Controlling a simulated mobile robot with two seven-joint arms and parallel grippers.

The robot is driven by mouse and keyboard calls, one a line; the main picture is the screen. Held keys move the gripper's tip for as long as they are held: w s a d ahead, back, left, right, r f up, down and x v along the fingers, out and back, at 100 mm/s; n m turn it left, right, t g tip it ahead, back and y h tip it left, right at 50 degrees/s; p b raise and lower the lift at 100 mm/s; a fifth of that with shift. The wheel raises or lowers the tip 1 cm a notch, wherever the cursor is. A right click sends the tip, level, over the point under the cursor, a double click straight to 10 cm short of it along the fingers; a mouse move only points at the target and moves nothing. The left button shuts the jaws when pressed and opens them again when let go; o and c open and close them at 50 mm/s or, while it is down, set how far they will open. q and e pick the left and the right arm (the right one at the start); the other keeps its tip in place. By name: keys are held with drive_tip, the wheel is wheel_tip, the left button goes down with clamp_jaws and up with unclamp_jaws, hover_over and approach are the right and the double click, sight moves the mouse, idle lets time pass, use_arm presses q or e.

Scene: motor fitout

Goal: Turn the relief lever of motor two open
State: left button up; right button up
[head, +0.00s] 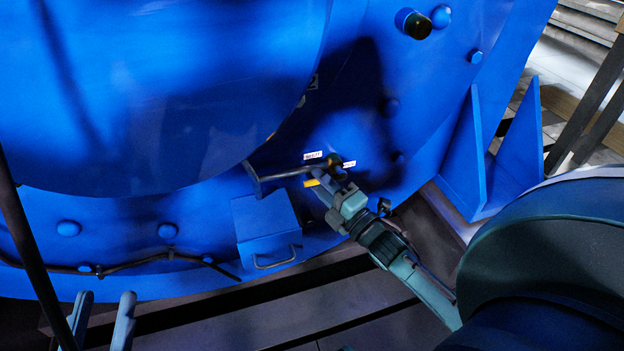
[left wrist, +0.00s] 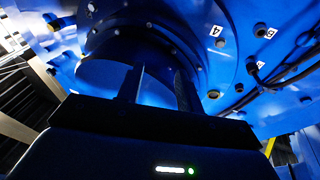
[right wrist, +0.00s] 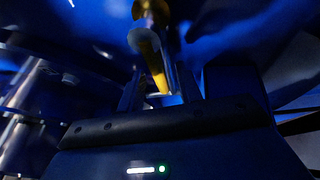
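The relief lever (right wrist: 157,72) has a yellow grip and shows in the right wrist view between my right fingers, pointing down toward them. In the head view a bit of yellow (head: 311,183) shows at the tip of my right gripper (head: 328,183), below small white labels on the blue motor (head: 150,90). The right fingers (right wrist: 158,90) stand apart around the lever, with no clear contact visible. My left gripper (head: 100,312) is open and empty at the lower left; its spread fingers (left wrist: 159,88) also show in the left wrist view.
A grey bent pipe (head: 290,174) runs just left of my right gripper. Below it a blue box (head: 265,222) with a wire handle sticks out. A blue bracket (head: 470,165) stands to the right. Dark cables cross the lower left.

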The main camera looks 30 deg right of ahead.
drive_tip(key=shift+b+x, duration=0.3)
drive_tip(key=shift+x, duration=1.35)
clamp_jaws()
